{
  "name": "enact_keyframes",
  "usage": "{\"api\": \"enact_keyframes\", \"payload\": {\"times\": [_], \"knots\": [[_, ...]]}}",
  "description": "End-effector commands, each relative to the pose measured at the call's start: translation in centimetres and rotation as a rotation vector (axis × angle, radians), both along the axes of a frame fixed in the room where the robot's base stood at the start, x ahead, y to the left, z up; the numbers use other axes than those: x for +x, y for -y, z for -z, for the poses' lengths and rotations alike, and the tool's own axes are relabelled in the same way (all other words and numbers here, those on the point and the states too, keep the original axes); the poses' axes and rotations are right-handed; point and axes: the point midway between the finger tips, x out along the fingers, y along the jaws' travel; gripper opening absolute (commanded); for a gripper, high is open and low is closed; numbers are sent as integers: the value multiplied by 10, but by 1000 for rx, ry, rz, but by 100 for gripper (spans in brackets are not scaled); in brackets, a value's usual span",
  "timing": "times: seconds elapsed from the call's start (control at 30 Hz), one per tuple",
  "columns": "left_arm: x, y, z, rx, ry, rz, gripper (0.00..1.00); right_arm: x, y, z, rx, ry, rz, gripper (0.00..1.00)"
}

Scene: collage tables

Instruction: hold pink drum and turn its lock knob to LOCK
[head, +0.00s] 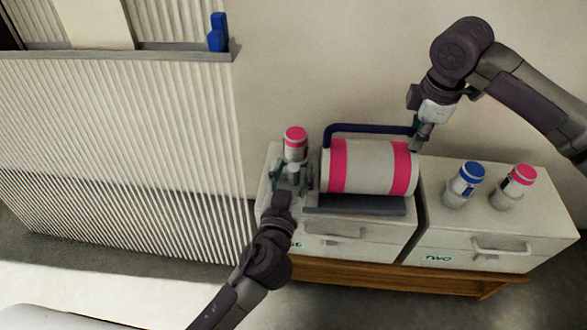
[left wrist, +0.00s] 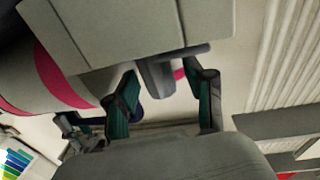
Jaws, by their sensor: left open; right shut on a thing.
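The pink drum (head: 372,167), pale with two pink bands, lies on its side on a dark grey cradle (head: 355,207). A navy bar handle (head: 365,129) runs along its far side. My right gripper (head: 418,142) is shut at the right end of this handle, partly hidden by its own wrist. My left gripper (head: 292,180) is open, left of the drum and in front of a pink-topped bottle (head: 295,141). In the left wrist view, a grey block (left wrist: 156,76) shows between its fingers; I cannot tell whether it is the lock knob. No LOCK mark is readable.
The drum stands on a white drawer cabinet (head: 340,247). A second cabinet (head: 480,243), marked TWO, bears a blue-topped bottle (head: 465,184) and another pink-topped bottle (head: 515,187). A ribbed panel (head: 120,150) stands at the left; a wall lies behind.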

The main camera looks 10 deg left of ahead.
Motion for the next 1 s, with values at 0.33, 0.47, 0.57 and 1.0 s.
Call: {"api": "enact_keyframes", "payload": {"times": [0.33, 0.47, 0.57, 1.0], "knots": [[4, 0, 0, 0, -1, 0, 54, 1, 0, -1, 1, 5, 0, 0], [4, 0, 0, 0, -1, 0, 32, 1, 0, -1, 1, 4, 0, 0], [4, 0, 0, 0, -1, 0, 15, 1, 0, -1, 1, 4, 0, 0], [4, 0, 1, 2, -3, 40, 0, 1, 0, -1, 1, 4, 0, 0]]}}
